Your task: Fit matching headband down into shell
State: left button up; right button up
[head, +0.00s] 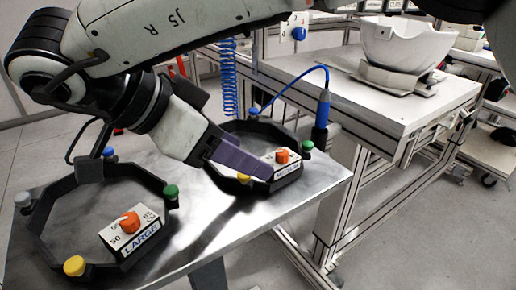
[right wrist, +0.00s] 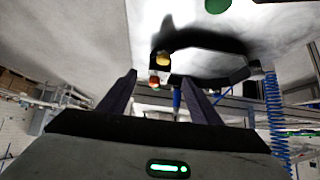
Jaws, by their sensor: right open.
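A black octagonal headband with a box reading LARGE and an orange knob (head: 131,222) lies at the left of the metal table. A second black headband (head: 228,183) lies to its right; its box, with an orange knob, is partly covered and its label hard to read. My right gripper (head: 255,165) reaches over this second headband. In the right wrist view its two fingers (right wrist: 158,88) are apart, with a headband (right wrist: 208,66) beyond them. I cannot tell whether they touch it. A white bowl-like shell (head: 402,45) sits open side up at the upper right. My left gripper is not in view.
The shell rests on a grey stand (head: 390,78) on a separate white bench (head: 345,95). Bare metal tabletop (head: 195,225) shows between and in front of the headbands. A gap separates table and bench.

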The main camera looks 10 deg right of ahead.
jog(key=shift+d+f, duration=0.8)
jog(key=shift+d, duration=0.05)
jog(key=x, duration=0.3)
jog(key=b+x, duration=0.1)
jog(key=x, duration=0.1)
jog(key=shift+w+d+f, duration=0.1)
jog(key=shift+w+d, duration=0.2)
jog(key=shift+w, duration=0.15)
jog(key=c, duration=1.2)
notch_tip(320, 180, up, 10)
jog(key=shift+f+p, duration=0.1)
jog(key=shift+p, duration=0.85)
